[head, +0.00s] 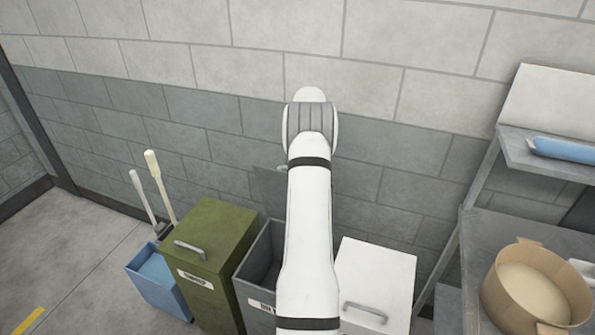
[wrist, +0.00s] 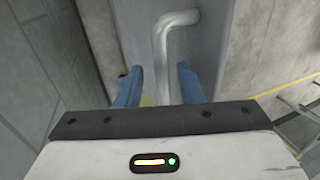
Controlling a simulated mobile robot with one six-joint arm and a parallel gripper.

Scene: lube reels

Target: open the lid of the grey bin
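The grey bin (head: 262,262) stands between the green bin and the white bin, partly hidden behind my arm. Its open top shows a dark inside. Its grey lid (head: 268,188) stands raised near the wall, and most of it is hidden by my arm. In the wrist view the lid (wrist: 205,50) carries a pale bent handle (wrist: 165,55). My gripper (wrist: 158,82) has its blue fingers apart, one on each side of the handle, with a visible gap at the left finger. The head view hides the gripper behind the arm.
A green bin (head: 212,240) with a shut lid and a blue bucket (head: 158,275) with two long handles are at left. A white bin (head: 378,280) is at right. A shelf rack (head: 480,225) holds a round cardboard tub (head: 530,290). A block wall (head: 390,150) stands behind.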

